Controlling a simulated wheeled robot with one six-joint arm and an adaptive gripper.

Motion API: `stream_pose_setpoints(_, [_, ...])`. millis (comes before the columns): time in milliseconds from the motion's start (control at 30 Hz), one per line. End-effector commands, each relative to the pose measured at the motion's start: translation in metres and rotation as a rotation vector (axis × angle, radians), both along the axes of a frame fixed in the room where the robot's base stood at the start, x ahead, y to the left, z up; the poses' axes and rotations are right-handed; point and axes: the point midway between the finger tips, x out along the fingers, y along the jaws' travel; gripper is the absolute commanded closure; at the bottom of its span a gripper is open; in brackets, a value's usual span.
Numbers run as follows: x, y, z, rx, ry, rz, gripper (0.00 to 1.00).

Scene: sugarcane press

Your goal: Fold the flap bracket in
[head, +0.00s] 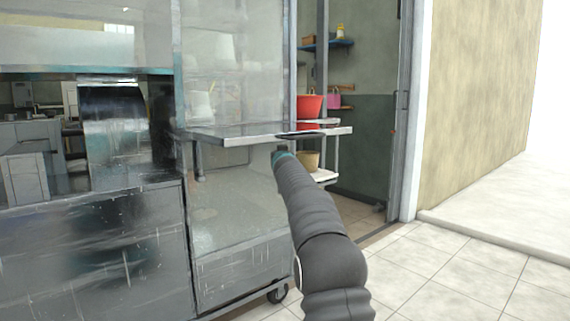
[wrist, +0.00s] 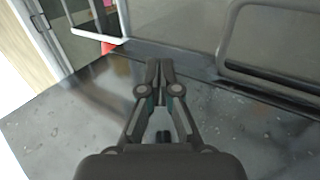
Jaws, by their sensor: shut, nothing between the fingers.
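The flap (head: 235,135) stands out level from the metal cart. A short grey leg (head: 199,165) hangs under its left end and looks like part of the flap bracket. In the wrist view a grey rounded frame (wrist: 222,45) at the upper right seems to be the same bracket, apart from my fingers. My gripper (wrist: 160,65) is shut and empty, over a wide dark metal face (wrist: 70,115) that looks like the flap's underside. In the head view my arm reaches the flap's front edge, and the fingers cannot be made out clearly.
The cart's glass panel (head: 225,75) rises behind the flap, with steel cabinet panels (head: 95,255) to the left. Right of the flap are a red bucket (head: 309,106), a pink bucket (head: 334,98) and a tan pot (head: 308,160). Tiled floor (head: 440,265) at the right is clear.

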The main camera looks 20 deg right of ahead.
Motion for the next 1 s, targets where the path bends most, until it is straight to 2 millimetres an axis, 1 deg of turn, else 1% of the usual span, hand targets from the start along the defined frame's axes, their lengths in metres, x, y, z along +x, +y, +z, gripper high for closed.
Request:
stream_pose_setpoints(100, [-0.012,-0.009,-0.001,-0.001,0.000,-0.002,1.00])
stream_pose_setpoints(300, [-0.020,-0.014,0.000,0.000,0.000,-0.002,1.00])
stream_pose_setpoints(767, [-0.021,-0.014,0.000,-0.001,0.000,-0.001,1.00])
stream_pose_setpoints(867, [-0.021,-0.015,-0.001,-0.023,0.008,-0.004,1.00])
stream_pose_setpoints(933, [-0.022,-0.020,-0.008,-0.056,0.048,-0.028,1.00])
stream_pose_setpoints(967, [-0.023,-0.024,-0.016,-0.066,0.078,-0.043,1.00])
stream_pose_setpoints(1000, [-0.024,-0.027,-0.034,-0.068,0.126,-0.058,1.00])
